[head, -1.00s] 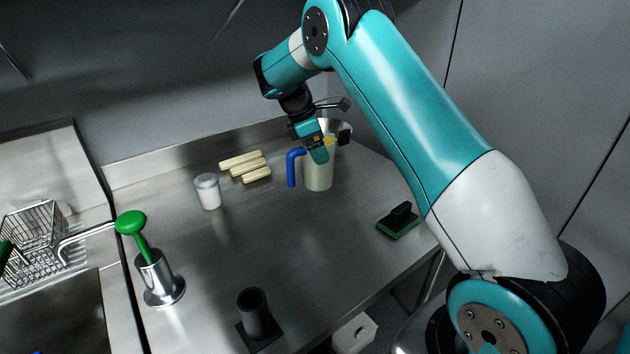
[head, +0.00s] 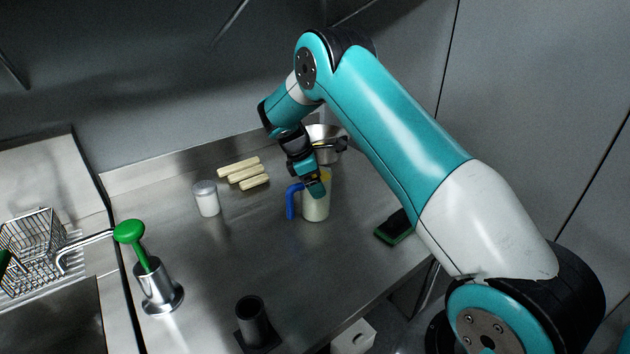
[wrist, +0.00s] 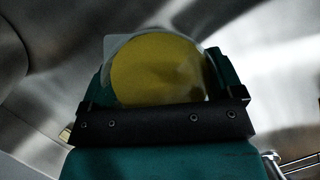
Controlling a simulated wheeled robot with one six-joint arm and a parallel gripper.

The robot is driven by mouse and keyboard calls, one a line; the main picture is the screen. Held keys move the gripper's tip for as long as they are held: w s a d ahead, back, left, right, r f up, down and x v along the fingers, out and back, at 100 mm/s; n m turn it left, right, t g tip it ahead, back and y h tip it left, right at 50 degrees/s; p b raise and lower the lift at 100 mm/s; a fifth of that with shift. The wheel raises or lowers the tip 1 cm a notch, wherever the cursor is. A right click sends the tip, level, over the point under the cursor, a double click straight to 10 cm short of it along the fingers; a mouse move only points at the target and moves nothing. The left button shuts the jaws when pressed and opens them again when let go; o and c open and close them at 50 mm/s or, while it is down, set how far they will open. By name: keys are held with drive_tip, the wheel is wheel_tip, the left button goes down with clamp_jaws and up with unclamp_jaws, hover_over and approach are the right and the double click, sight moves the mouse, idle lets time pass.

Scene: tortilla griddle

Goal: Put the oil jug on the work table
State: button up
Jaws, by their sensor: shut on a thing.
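The oil jug (head: 317,208) is a pale, translucent jug with a blue handle, upright at or just above the work table (head: 235,250); I cannot tell whether its base touches. My gripper (head: 317,187) points down over it and is shut on its upper part. In the wrist view the jug's round top with yellow oil (wrist: 158,68) sits between my teal fingers. The fingers hide part of the jug's rim in the head view.
A green-based scrubber (head: 395,228) is at the right edge. A green-knobbed press (head: 157,285) and a black holder (head: 252,322) stand in front.

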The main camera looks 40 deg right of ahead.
drive_tip(key=o, duration=1.6)
drive_tip(key=shift+f, duration=0.1)
drive_tip(key=shift+o, duration=0.2)
drive_tip(key=v, duration=1.2)
drive_tip(key=shift+d, duration=0.1)
drive_tip(key=s+a+r+m+t+y, duration=0.1)
drive_tip(key=s+a+r+t+y, duration=0.15)
drive_tip(key=s+a+r, duration=0.7)
drive_tip(key=s+a+m+y, duration=0.1)
drive_tip(key=s+a, duration=0.3)
drive_tip(key=s, duration=0.5)
drive_tip(key=s+a+m+y, duration=0.2)
drive_tip(key=s+a, duration=0.3)
drive_tip(key=s, duration=0.4)
drive_tip(key=s+a+m+y, duration=0.1)
drive_tip(key=s+a+y, duration=0.2)
drive_tip(key=s, duration=0.6)
drive_tip(key=shift+s+a+r, duration=0.25)
drive_tip(key=shift+a+r, duration=0.05)
drive_tip(key=shift+a, duration=0.7)
drive_tip(key=shift+g, duration=0.25)
